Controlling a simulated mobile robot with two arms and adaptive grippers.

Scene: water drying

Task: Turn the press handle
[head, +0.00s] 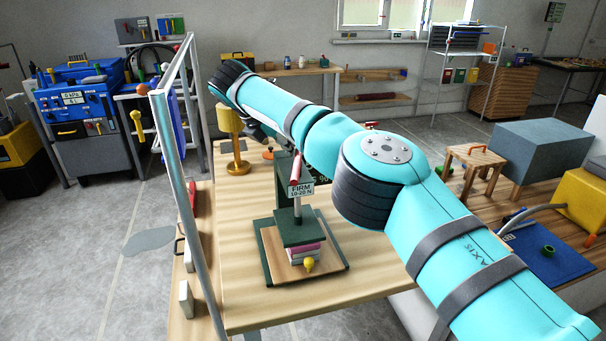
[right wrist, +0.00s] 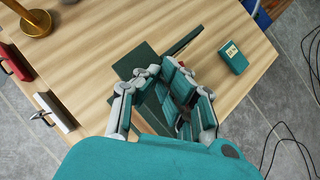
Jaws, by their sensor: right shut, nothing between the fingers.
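Pink and white layers and a small yellow knob show under the pressing plate. A red bar (head: 295,168), seemingly the press handle, slants above the label, partly hidden by my arm. My right gripper (head: 268,136) is shut and empty, above the press's top and mostly behind my arm. In the right wrist view its fingers (right wrist: 160,76) overlap the dark green press (right wrist: 139,61); contact cannot be told. My left gripper is out of view.
A yellow lamp-like stand (head: 238,166) is at the table's back left. A metal frame (head: 182,190) rises along the left edge. A small green box (right wrist: 233,57) lies near the press. The table front is clear; a wooden stool (head: 474,165) stands at right.

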